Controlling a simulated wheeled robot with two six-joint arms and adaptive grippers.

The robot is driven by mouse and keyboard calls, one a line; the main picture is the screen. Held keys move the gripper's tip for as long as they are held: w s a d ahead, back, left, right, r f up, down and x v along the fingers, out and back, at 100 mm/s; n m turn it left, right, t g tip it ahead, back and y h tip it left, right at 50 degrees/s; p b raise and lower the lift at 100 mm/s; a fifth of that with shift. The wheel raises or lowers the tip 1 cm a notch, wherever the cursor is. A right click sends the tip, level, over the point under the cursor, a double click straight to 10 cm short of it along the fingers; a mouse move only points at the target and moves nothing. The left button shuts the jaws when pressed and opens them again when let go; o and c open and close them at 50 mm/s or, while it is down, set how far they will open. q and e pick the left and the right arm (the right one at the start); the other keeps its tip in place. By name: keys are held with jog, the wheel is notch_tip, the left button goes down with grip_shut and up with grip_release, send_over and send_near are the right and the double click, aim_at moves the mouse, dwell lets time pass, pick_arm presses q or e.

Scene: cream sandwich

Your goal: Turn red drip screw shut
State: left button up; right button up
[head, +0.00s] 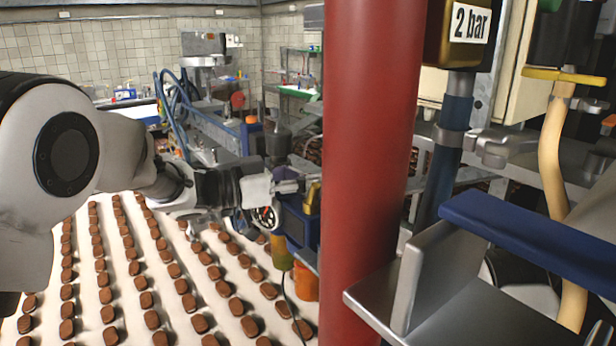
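My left gripper (284,186) reaches in from the left over the conveyor, its fingertips beside a dark blue machine block (298,222). A small round part with a red rim (264,217) shows just below the fingers, in front of or beside the block. I cannot tell whether this is the red drip screw, or whether the fingers touch it. The finger gap is too small and overlapped to read. An orange cup-like part (305,283) hangs below the block, beside a yellowish-green one (281,252). My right gripper is not in view.
A thick red post (368,140) stands close in front and hides what lies behind it. Rows of brown biscuits lie on the white conveyor (84,290). A metal bracket (455,305), blue bar (540,243) and yellow-handled valve (563,76) crowd the right.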

pick_arm(q)
jog(key=shift+s+a, duration=0.15)
jog(key=shift+s, duration=0.25)
jog(key=shift+s+a+f+b, duration=0.1)
jog(key=shift+s+a+b, duration=0.2)
jog(key=shift+s, duration=0.35)
jog(key=shift+s+a+b, duration=0.15)
jog(key=shift+s+b, duration=0.1)
jog(key=shift+s, duration=0.35)
jog(key=s, duration=0.1)
jog(key=s+a, duration=0.1)
jog(key=s, duration=0.3)
jog(key=shift+s+a, duration=0.15)
jog(key=shift+a, duration=0.15)
jog(key=shift+a, duration=0.1)
send_near(301, 206)
jog(key=s+a+r, duration=0.3)
jog(key=s+r, duration=0.1)
jog(key=s, duration=0.1)
jog(key=shift+s+a, duration=0.25)
jog(key=shift+s, duration=0.15)
